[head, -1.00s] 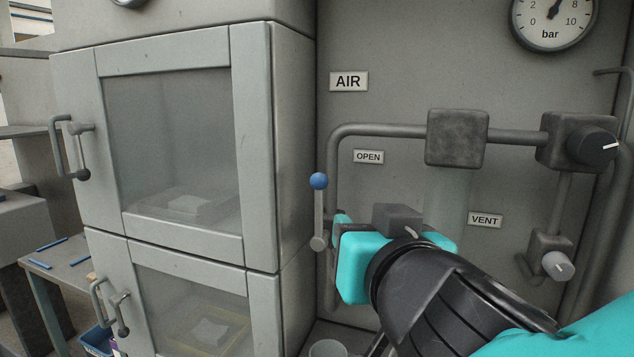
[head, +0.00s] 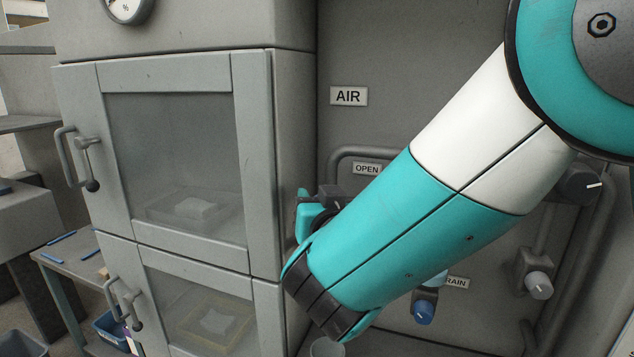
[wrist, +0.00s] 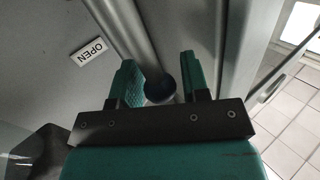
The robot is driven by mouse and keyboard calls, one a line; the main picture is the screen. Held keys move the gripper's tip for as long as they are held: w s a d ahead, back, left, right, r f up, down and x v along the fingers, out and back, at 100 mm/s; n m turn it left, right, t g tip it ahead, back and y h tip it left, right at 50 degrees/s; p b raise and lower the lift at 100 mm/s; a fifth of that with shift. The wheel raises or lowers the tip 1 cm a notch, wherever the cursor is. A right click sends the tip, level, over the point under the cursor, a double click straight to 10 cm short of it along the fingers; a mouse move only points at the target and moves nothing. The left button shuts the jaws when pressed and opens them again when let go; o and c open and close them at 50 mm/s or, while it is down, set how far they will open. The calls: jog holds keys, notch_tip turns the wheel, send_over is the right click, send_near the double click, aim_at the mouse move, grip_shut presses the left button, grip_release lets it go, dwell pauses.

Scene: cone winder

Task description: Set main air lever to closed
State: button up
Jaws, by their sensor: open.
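The main air lever's dark blue ball knob (wrist: 160,88) shows in the wrist view, between the two teal fingers of my gripper (wrist: 158,70). The fingers are apart and open around the knob; a gap shows at the left finger, and I cannot tell whether the right finger touches. The lever's rod is mostly hidden in this view. In the head view my gripper (head: 305,212) is beside the cabinet's right edge, and the lever is hidden behind it and my arm. The OPEN label (wrist: 88,51) is left of the fingers in the wrist view.
In the head view the AIR label (head: 349,96) is on the back panel above my arm. A bent pipe (head: 345,153) runs behind the gripper. The cabinet (head: 296,130) stands close on the left. A grey knob (head: 538,285) and a blue knob (head: 424,312) are at the lower right.

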jog(key=shift+w+a, duration=0.15)
jog(key=shift+w, duration=0.5)
grip_shut()
jog(key=shift+f, duration=0.1)
jog(key=shift+s+f+b, duration=0.1)
jog(key=shift+b, duration=0.3)
